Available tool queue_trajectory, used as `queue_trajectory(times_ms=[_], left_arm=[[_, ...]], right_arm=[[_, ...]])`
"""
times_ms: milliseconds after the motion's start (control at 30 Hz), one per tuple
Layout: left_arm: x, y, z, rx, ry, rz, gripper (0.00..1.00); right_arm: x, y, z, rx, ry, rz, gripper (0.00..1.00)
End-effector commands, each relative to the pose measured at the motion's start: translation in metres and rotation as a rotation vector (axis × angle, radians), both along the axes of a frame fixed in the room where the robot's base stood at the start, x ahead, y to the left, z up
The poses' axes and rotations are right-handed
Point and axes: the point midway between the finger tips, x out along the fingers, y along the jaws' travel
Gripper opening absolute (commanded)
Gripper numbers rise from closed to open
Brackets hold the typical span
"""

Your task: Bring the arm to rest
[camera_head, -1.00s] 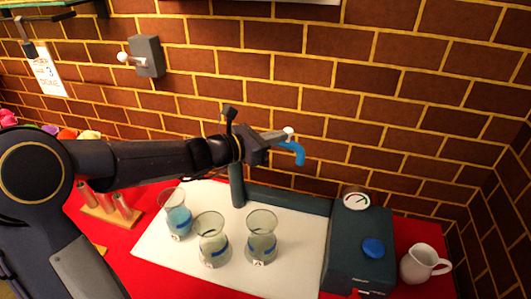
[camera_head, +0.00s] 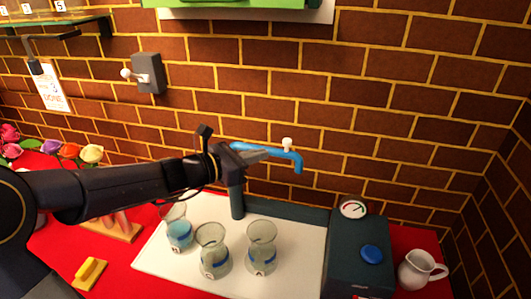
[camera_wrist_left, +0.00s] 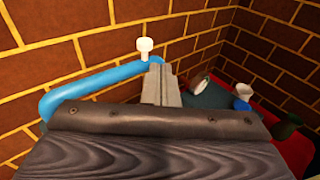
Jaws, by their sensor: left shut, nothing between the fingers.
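My left arm comes in from the left. Its gripper (camera_head: 268,153) is shut and empty, just in front of the blue tap spout (camera_head: 297,162); whether it touches the spout cannot be told. In the left wrist view the closed fingers (camera_wrist_left: 160,82) point up beside the blue spout (camera_wrist_left: 85,87) and its white knob (camera_wrist_left: 144,46). My right gripper is not in view.
Three glass vases, left (camera_head: 180,236), middle (camera_head: 213,260) and right (camera_head: 261,256), stand on a white mat (camera_head: 165,260). A dark machine with a gauge (camera_head: 353,209) and a white jug (camera_head: 420,270) stand at right. Flowers (camera_head: 70,151) are at left.

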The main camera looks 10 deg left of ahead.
Motion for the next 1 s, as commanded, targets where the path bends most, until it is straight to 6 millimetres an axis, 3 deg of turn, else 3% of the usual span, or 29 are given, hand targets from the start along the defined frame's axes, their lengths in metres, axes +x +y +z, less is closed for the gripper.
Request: queue_trajectory(times_ms=[300,467,567,667,800,900,1000], left_arm=[[-0.047,0.029,0.008,0.001,-0.002,0.002,0.0],[-0.059,0.034,0.009,0.011,-0.006,-0.005,0.0],[-0.077,0.028,0.009,0.106,-0.058,-0.055,0.0],[-0.114,0.015,0.005,0.332,-0.183,-0.176,0.0],[-0.187,0.003,-0.022,0.798,-0.448,-0.439,0.0],[-0.233,0.01,-0.05,1.133,-0.636,-0.647,0.0],[-0.266,0.024,-0.075,1.419,-0.788,-0.843,0.0]], right_arm=[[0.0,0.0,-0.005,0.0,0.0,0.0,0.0],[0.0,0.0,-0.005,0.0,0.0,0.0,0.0],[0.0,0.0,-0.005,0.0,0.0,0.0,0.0],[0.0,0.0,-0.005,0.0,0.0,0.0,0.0],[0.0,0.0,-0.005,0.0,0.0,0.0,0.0],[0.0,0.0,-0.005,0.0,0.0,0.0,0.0],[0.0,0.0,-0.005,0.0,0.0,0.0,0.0]])
